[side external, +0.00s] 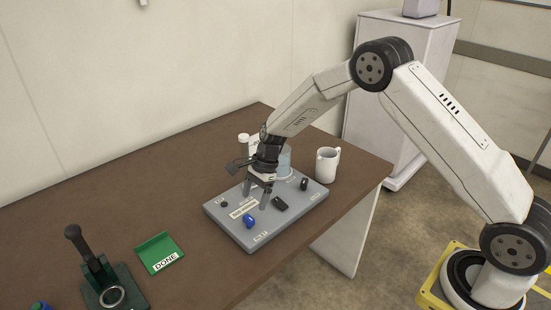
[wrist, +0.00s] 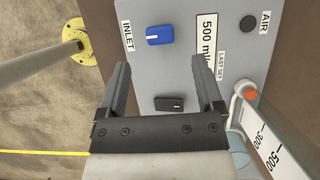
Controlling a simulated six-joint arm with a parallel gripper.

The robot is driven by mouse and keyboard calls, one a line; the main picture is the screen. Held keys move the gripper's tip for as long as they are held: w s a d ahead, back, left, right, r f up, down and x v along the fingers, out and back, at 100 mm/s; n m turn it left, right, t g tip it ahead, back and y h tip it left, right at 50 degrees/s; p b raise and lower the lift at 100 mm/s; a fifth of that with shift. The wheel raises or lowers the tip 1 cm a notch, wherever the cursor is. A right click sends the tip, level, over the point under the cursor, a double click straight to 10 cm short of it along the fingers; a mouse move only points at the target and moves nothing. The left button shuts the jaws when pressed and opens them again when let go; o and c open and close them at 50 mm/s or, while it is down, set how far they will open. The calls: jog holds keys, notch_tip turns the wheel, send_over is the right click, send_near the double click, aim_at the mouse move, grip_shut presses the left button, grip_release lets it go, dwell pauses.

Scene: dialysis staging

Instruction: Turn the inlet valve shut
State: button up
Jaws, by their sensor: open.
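The grey valve panel (side external: 235,232) lies on the brown table, and it also fills much of the wrist view (wrist: 215,85). A blue knob (wrist: 160,35) with a short white mark sits beside the INLET label (wrist: 128,34); in the side view the blue knob (side external: 249,219) is near the panel's front edge. My gripper (wrist: 160,64) is open and empty above the panel, fingers pointing down. The blue knob lies just beyond the fingertips in the wrist view, apart from them. My gripper (side external: 257,194) is behind the blue knob in the side view.
A black knob (wrist: 168,103) shows between my fingers; another (wrist: 248,24) sits by the AIR label. A white mug (side external: 326,166) and clear container (side external: 285,162) stand behind the panel. A green DONE tray (side external: 178,240) and black-handled device (side external: 97,272) are left. Table between is clear.

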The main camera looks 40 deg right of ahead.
aim_at(249, 217)
jog(key=shift+x, duration=3.05)
grip_shut()
